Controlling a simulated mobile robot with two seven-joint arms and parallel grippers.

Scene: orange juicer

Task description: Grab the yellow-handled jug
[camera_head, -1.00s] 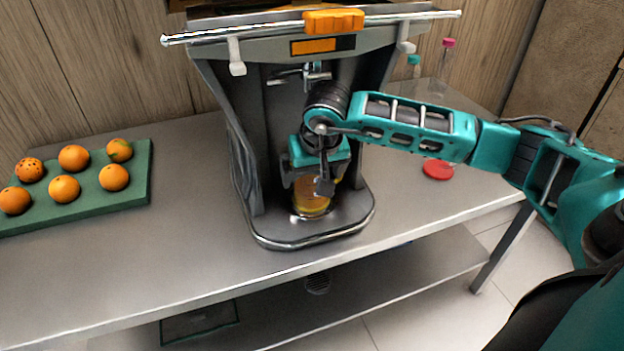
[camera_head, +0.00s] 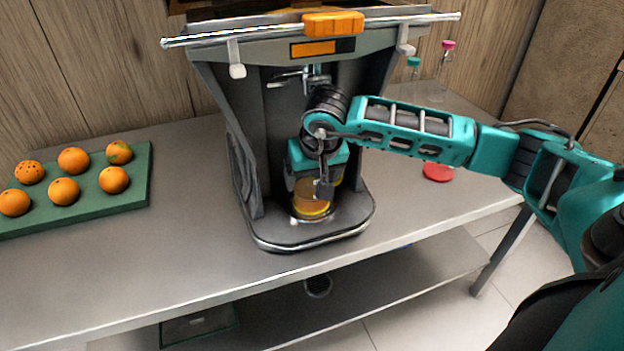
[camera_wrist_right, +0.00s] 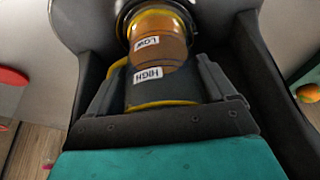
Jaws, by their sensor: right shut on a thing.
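The jug (camera_head: 312,202) stands upright on the juicer's base, with amber juice in it and yellow trim. Its upper part is hidden behind my right gripper in the head view. My right gripper (camera_head: 322,188) is shut on the jug. In the right wrist view the jug (camera_wrist_right: 160,50) sits between the two fingers and carries labels reading LOW and HIGH. A bit of its yellow handle (camera_wrist_right: 118,68) shows at its left side. My left gripper is not in view.
The juicer (camera_head: 245,150) surrounds the jug on the back and sides, with its tap (camera_head: 312,75) above. A green tray (camera_head: 140,185) of several oranges lies at the left. A red lid (camera_head: 438,171) and capped bottles stand at the right. The table front is clear.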

